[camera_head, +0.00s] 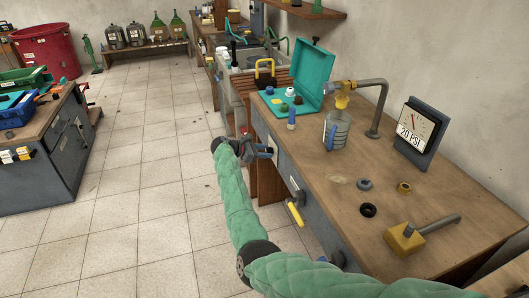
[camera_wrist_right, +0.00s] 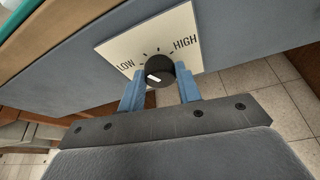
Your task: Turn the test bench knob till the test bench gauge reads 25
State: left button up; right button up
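The test bench gauge (camera_head: 415,132) stands at the bench's right, a white face in a dark frame with "20 PSI" in large print and a thin red needle. The needle's exact place on the scale is too small to read. The black test bench knob (camera_wrist_right: 160,71) sits on a white plate (camera_wrist_right: 120,49) marked LOW and HIGH. Its white mark lies at its lower left. My right gripper (camera_wrist_right: 161,80) has its blue fingers on either side of the knob, seemingly closed on it. In the head view, it (camera_head: 262,151) is at the bench's front. My left gripper is not in view.
The wooden bench top (camera_head: 335,205) carries a clear jug (camera_head: 337,132) under a pipe tap, a teal case (camera_head: 300,84), loose rings and a yellow fitting (camera_head: 404,239). A yellow handle (camera_head: 295,213) sticks out of the bench front. Open tiled floor (camera_head: 140,190) lies to the left.

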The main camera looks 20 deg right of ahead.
jog(key=shift+c, duration=1.2)
jog(key=shift+s+m+t+p, duration=0.1)
jog(key=shift+m+t+p, duration=0.2)
jog(key=shift+p, duration=0.1)
jog(key=shift+m, duration=0.3)
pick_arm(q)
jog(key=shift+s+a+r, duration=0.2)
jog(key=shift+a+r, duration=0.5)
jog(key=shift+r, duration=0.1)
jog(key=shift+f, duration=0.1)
pick_arm(e)
jog(key=o, duration=1)
jog(key=shift+a, duration=0.1)
